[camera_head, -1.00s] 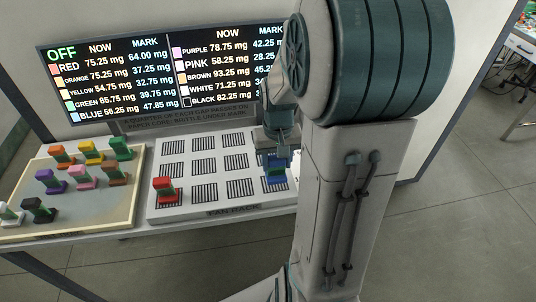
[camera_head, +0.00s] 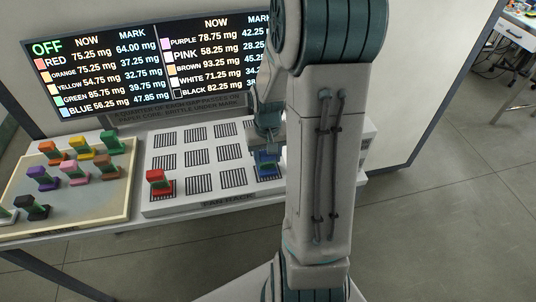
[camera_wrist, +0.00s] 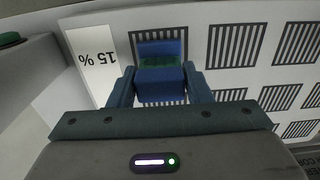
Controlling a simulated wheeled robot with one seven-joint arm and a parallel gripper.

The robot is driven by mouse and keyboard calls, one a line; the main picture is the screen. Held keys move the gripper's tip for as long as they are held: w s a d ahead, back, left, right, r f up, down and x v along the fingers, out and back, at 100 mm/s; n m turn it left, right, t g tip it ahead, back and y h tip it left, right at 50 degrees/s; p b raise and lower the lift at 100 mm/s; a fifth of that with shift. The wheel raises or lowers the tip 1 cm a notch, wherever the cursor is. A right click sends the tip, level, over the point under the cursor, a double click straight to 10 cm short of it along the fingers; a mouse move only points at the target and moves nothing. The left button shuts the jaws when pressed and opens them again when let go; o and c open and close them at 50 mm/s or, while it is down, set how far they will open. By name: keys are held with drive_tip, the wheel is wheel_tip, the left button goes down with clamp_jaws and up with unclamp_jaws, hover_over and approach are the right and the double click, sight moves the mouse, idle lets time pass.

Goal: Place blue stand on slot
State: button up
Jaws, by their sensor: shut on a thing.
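The blue stand (camera_head: 267,164), with a green band across it, is at the right end of the rack's front row in the head view. In the wrist view the blue stand (camera_wrist: 160,82) is upright between my fingers, over a striped slot whose bars show around its edges. My gripper (camera_head: 267,146) is above the stand in the head view. In the wrist view my gripper (camera_wrist: 160,78) is shut on the stand, one finger on each side. I cannot tell whether its base touches the slot. My arm hides part of the rack's right side.
The white fan rack (camera_head: 215,198) has several striped slots; a red stand (camera_head: 158,183) is on its front left slot. A tray (camera_head: 100,212) at left holds several coloured stands. A readout board (camera_head: 150,60) stands behind. A "15 %" card (camera_wrist: 95,58) is beside the slot.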

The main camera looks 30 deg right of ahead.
drive_tip(key=shift+f, duration=0.2)
drive_tip(key=o, duration=1)
drive_tip(key=shift+r, duration=0.1)
drive_tip(key=shift+r, duration=0.1)
wheel_tip(320, 180, up, 12)
drive_tip(key=s+a+r+n+t, duration=0.1)
drive_tip(key=s+a, duration=0.3)
drive_tip(key=s+a+r+n+t, duration=0.1)
drive_tip(key=s+a, duration=0.3)
drive_tip(key=s+a+r+n+t, duration=0.1)
drive_tip(key=s+a+r, duration=0.1)
drive_tip(key=s+a, duration=0.2)
drive_tip(key=shift+s+r, duration=0.1)
drive_tip(key=shift+s, duration=0.3)
